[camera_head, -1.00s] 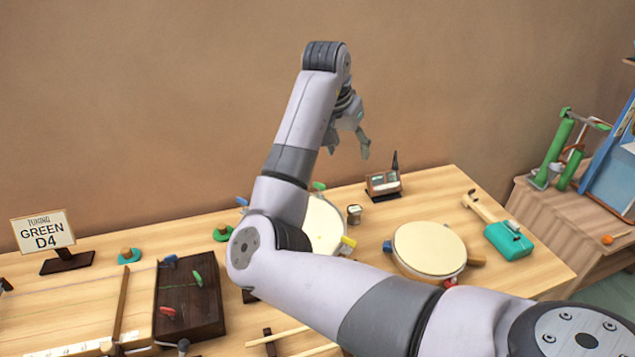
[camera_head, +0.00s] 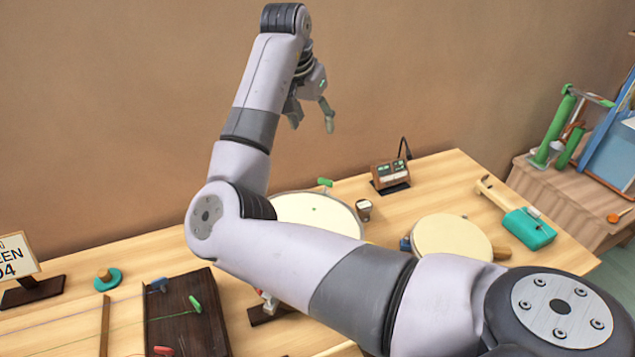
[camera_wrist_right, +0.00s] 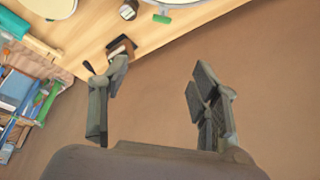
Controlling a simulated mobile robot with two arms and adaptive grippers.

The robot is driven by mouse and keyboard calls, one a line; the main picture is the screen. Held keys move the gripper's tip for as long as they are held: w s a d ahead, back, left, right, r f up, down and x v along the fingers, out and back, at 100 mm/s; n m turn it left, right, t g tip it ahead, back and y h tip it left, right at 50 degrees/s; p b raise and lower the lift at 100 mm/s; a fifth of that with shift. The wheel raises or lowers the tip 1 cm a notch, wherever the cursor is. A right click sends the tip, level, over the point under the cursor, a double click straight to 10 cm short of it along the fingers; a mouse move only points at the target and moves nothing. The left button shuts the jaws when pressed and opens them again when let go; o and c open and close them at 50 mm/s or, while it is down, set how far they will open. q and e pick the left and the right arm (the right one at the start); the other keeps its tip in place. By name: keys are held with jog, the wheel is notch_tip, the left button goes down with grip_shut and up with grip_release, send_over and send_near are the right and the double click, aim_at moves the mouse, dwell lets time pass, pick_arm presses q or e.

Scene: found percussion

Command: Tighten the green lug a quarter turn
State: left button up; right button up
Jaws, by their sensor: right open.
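The green lug (camera_head: 325,182) sits at the back rim of the larger cream-headed drum (camera_head: 311,209), whose front is hidden behind my right arm. The green lug also shows near the top of the right wrist view (camera_wrist_right: 162,18), beyond the fingers. My right gripper (camera_head: 312,117) is open and empty, raised above the table and apart from the lug. Its two spread fingers show in the right wrist view (camera_wrist_right: 160,85) with wall between them. A green peg (camera_head: 195,304) is on the dark wooden block at the left. My left gripper is not in view.
A small meter-like device (camera_head: 390,174) and a small jar (camera_head: 363,209) stand right of the larger drum. A smaller drum (camera_head: 453,242) and a teal object (camera_head: 529,229) are further right. A sign (camera_head: 15,257) stands at the left, partly cut off.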

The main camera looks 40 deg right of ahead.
notch_tip(320, 180, down, 5)
jog(key=b, duration=0.4)
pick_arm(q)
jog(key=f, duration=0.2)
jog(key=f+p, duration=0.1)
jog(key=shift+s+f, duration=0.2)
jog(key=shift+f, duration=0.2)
pick_arm(e)
send_near(325, 181)
jog(key=x, duration=0.8)
jog(key=shift+d+f, duration=0.15)
jog(key=shift+f, duration=0.1)
jog(key=c, duration=1.1)
jog(key=shift+c, duration=0.2)
pick_arm(q)
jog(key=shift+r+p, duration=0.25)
jog(key=shift+p, duration=0.1)
pick_arm(e)
jog(key=shift+r, duration=0.1)
